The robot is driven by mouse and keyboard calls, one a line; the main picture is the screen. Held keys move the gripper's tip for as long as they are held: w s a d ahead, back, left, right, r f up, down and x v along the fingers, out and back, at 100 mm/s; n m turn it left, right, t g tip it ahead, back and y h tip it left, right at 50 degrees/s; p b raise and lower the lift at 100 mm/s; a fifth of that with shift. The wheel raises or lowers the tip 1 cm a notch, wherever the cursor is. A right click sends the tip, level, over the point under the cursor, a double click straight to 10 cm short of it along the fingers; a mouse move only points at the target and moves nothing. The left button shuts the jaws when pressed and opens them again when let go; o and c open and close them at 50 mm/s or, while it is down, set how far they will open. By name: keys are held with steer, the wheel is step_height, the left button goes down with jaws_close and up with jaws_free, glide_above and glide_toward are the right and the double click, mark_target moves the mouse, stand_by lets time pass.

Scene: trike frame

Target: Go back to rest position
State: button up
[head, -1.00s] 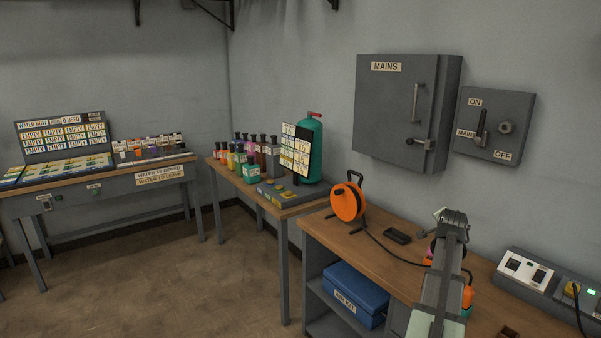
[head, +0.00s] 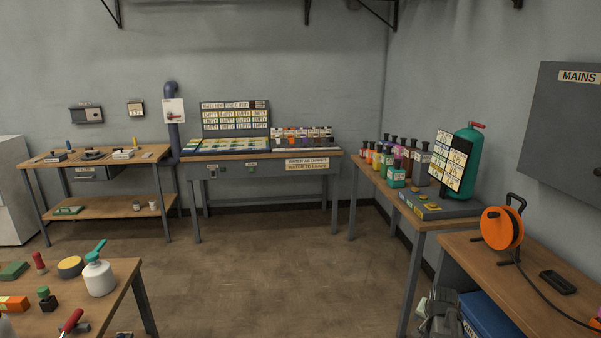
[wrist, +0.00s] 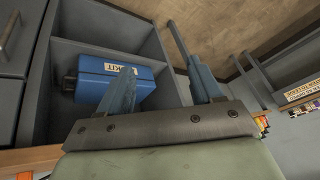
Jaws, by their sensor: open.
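My gripper shows in the wrist view (wrist: 162,68) with its two blue-grey fingers spread apart and nothing between them. The left finger overlaps the blue kit box (wrist: 88,80) in that view; whether they touch I cannot tell. In the head view, a grey part of my arm shows at the bottom right, in front of the bench shelf and beside the blue kit box (head: 487,316). The fingers cannot be made out there.
The right-hand bench (head: 480,255) carries an orange cable reel (head: 501,228) and a small black tray (head: 557,282). A table with bottles and a green cylinder (head: 469,160) stands behind it. A near table (head: 110,308) is at lower left. The middle floor (head: 270,260) is clear.

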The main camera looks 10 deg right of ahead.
steer(key=s+a+f+n+g+y, duration=0.1)
steer(key=s+a+f+n+g, duration=0.25)
steer(key=a, duration=0.75)
steer(key=s+a+f+n+y, duration=0.1)
steer(key=s+a+f+n, duration=0.4)
steer(key=a, duration=0.6)
steer(key=s+a+f+n+g, duration=0.15)
steer(key=a+f, duration=0.35)
steer(key=a, duration=0.6)
steer(key=s+f+g, duration=0.3)
steer(key=s+f, duration=0.7)
steer(key=s, duration=0.5)
steer(key=s+f+g, duration=0.3)
steer(key=s+f, duration=0.7)
steer(key=s, duration=0.5)
steer(key=shift+d+f+m+g, duration=0.25)
steer(key=shift+d+m+g, duration=0.05)
steer(key=shift+d+g, duration=0.1)
